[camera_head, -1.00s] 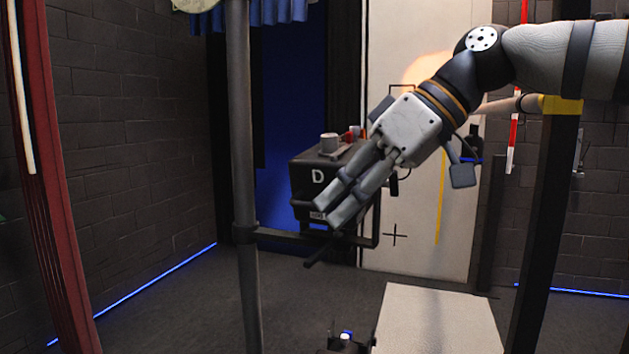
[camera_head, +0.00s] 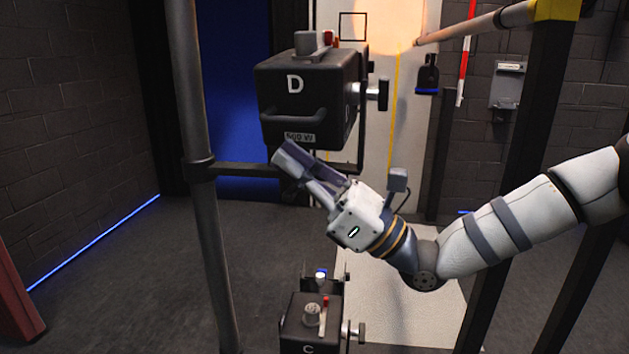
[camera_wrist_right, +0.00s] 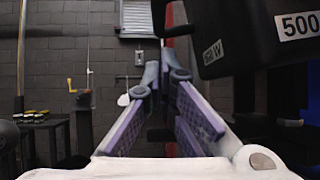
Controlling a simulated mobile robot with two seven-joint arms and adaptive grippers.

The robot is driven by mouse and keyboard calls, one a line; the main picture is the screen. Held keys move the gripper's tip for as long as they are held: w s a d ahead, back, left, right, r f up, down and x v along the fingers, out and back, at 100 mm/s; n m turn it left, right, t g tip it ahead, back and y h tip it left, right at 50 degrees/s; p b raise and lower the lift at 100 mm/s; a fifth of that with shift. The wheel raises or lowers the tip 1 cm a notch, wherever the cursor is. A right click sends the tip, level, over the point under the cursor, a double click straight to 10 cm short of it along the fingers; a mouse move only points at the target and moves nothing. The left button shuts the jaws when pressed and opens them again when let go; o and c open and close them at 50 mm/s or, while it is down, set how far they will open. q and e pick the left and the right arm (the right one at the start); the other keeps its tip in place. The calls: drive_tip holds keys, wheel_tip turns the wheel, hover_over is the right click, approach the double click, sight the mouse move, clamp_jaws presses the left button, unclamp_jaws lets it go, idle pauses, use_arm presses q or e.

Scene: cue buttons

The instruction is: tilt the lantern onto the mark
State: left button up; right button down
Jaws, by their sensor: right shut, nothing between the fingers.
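The black box lantern (camera_head: 302,100) marked D hangs in a bracket at upper centre, with a front handle, a 500 W label and a side knob. In the right wrist view its dark body (camera_wrist_right: 238,30) fills the upper right. My right gripper (camera_head: 290,156) is shut and empty, its fingertips just under the lantern's lower front edge; I cannot tell whether they touch. A warm light patch (camera_head: 403,22) falls on the pale back panel. A black square outline (camera_head: 353,13) is to its left. My left gripper is not in view.
A lantern marked C (camera_head: 308,322) is low in front. A grey upright pole (camera_head: 203,200) and a crossbar (camera_head: 240,169) stand left of lantern D. A dark post (camera_head: 535,130) stands at right, behind my right arm.

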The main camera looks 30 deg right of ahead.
drive_tip(key=shift+x, duration=1.5)
